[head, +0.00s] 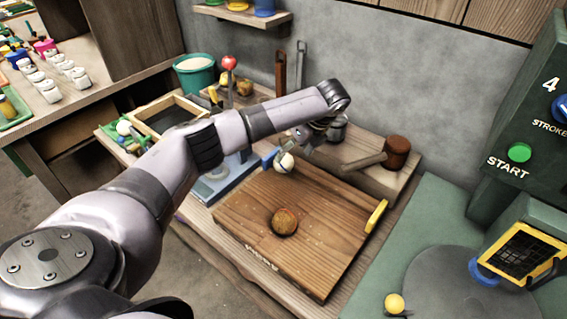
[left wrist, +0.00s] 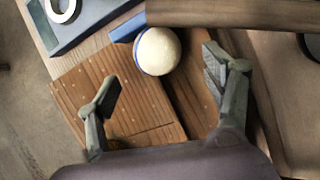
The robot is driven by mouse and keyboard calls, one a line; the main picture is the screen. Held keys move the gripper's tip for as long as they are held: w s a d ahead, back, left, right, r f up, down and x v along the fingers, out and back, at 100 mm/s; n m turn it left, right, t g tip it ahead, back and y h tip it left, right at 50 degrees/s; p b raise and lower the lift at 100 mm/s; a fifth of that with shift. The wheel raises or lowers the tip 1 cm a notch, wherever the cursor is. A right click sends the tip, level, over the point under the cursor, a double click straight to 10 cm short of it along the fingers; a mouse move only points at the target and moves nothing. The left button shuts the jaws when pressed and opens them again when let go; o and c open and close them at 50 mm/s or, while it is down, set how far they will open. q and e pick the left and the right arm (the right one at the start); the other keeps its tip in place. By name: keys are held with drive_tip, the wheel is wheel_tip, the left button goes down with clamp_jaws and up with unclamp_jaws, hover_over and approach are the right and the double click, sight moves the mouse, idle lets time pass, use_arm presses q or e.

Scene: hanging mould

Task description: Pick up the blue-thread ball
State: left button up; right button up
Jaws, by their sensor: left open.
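A cream ball (head: 284,162) rests at the back edge of the wooden board (head: 240,215). It also shows in the left wrist view (left wrist: 160,55), with a thin blue line along its left side, so it seems to be the blue-thread ball. My left gripper (head: 297,150) is just above and beside it in the head view. In the left wrist view my left gripper (left wrist: 163,84) has its two fingers spread wide, with nothing between the tips. The ball lies a little beyond them, between their directions. My right gripper is not in view.
A brown ball (head: 285,221) sits on the board. A mallet (head: 395,152) lies on a wooden block behind right. A blue metal piece (left wrist: 126,28) is beside the cream ball. A yellow ball (head: 394,303) is at front right, near the green machine (head: 540,130). A teal bucket (head: 195,76) stands behind.

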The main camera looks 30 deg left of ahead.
sight(288, 158)
use_arm(q)
drive_tip(key=shift+x, duration=2.75)
drive_tip(key=shift+s+a+r, duration=0.1)
drive_tip(key=shift+c, duration=0.4)
drive_tip(key=c, duration=1.3)
drive_tip(key=shift+r, duration=0.1)
